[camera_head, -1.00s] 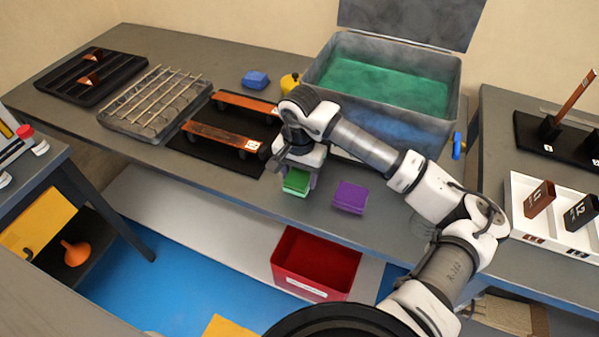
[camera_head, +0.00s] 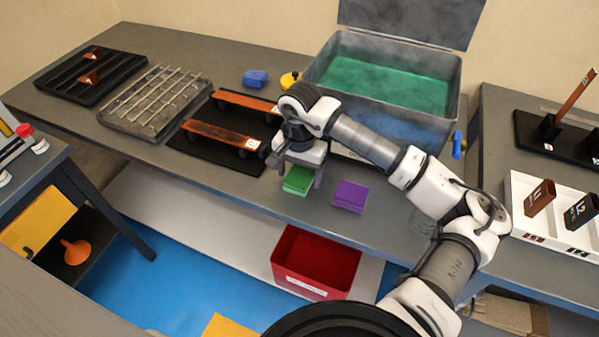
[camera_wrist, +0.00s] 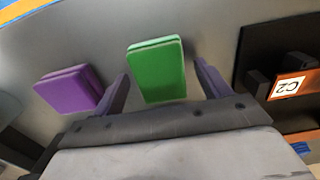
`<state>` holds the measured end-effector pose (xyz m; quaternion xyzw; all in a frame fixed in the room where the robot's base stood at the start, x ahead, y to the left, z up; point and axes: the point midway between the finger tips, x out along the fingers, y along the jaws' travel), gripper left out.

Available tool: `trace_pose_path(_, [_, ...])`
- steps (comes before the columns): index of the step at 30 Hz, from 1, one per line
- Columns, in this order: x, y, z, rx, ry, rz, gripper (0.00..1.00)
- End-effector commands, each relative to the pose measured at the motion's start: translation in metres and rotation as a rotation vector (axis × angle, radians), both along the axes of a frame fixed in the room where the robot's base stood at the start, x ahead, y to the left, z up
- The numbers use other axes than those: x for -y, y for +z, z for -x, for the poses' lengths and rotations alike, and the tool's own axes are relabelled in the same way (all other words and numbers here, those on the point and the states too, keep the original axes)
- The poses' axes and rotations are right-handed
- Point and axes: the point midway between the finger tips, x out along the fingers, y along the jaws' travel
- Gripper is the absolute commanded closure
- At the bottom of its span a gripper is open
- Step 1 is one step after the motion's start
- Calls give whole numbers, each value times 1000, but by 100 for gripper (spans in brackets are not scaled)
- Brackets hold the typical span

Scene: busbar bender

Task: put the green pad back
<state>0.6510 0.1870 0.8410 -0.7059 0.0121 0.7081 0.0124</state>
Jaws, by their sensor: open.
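The green pad (camera_head: 297,180) lies on the grey table near its front edge, below my gripper (camera_head: 299,178). In the wrist view the green pad (camera_wrist: 157,70) sits between the two fingers of my gripper (camera_wrist: 163,80), with a gap to each finger. The gripper is open and holds nothing. Part of the pad is hidden by the gripper in the head view.
A purple pad (camera_head: 350,196) lies just right of the green pad. A black mat (camera_head: 186,147) with copper bars (camera_head: 222,136) is to the left. A large tank (camera_head: 386,112) stands behind. A red bin (camera_head: 314,264) is below the table.

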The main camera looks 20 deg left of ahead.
Motion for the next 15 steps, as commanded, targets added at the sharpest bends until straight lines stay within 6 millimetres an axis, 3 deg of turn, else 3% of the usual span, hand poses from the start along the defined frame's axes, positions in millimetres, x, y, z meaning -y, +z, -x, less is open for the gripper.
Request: trace_pose_path(15, [0, 98, -1, 6, 1, 1, 24])
